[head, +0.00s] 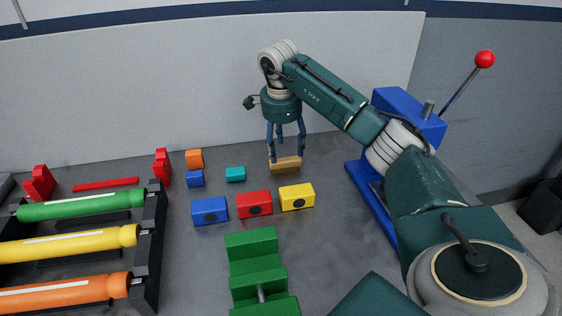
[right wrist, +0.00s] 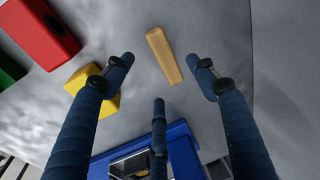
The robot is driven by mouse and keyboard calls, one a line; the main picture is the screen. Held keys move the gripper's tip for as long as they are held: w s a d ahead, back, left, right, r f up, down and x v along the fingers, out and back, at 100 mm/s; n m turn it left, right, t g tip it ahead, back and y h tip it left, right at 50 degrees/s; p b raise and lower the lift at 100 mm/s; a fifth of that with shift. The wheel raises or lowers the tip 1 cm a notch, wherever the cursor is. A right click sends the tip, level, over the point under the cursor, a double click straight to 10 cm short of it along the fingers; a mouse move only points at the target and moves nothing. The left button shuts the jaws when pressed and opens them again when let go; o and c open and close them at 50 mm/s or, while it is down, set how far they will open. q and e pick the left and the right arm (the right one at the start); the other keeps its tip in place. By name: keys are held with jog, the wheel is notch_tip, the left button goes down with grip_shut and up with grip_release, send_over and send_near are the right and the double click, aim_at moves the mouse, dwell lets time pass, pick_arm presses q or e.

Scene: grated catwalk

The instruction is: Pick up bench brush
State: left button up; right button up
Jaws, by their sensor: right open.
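A small tan wooden piece, which I take to be the bench brush (head: 286,166), lies on the grey bench near the back wall. No bristles show. It also shows in the right wrist view (right wrist: 164,56), beyond and between the fingertips. My right gripper (head: 286,157) points down over it with its fingers spread. In the right wrist view the open fingers (right wrist: 162,78) hold nothing, and I see no contact with the brush. My left gripper is not in view.
Yellow (head: 297,197), red (head: 254,204) and blue (head: 210,211) blocks stand just in front of the brush. A teal block (head: 235,174) is to its left. A blue lever press (head: 412,117) stands at right. A green stepped block (head: 255,268) is nearer. A black rack (head: 148,250) holds coloured tubes at left.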

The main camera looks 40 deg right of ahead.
jog(key=shift+s+d+f, duration=0.1)
jog(key=shift+d+f, duration=0.1)
jog(key=shift+f, duration=0.7)
jog(key=f, duration=0.1)
jog(key=f+p, duration=0.1)
jog(key=f, duration=0.1)
jog(key=d+f, duration=0.1)
jog(key=f, duration=0.1)
jog(key=shift+w, duration=0.35)
jog(key=shift+f, duration=0.25)
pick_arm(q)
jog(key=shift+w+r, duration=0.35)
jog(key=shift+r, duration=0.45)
pick_arm(e)
grip_shut()
jog(key=shift+r, duration=0.2)
notch_tip(320, 180, up, 12)
jog(key=r, duration=0.1)
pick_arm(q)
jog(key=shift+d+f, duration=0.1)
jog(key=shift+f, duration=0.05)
pick_arm(e)
notch_tip(320, 180, up, 7)
send_over(287, 161)
jog(key=shift+f, duration=0.1)
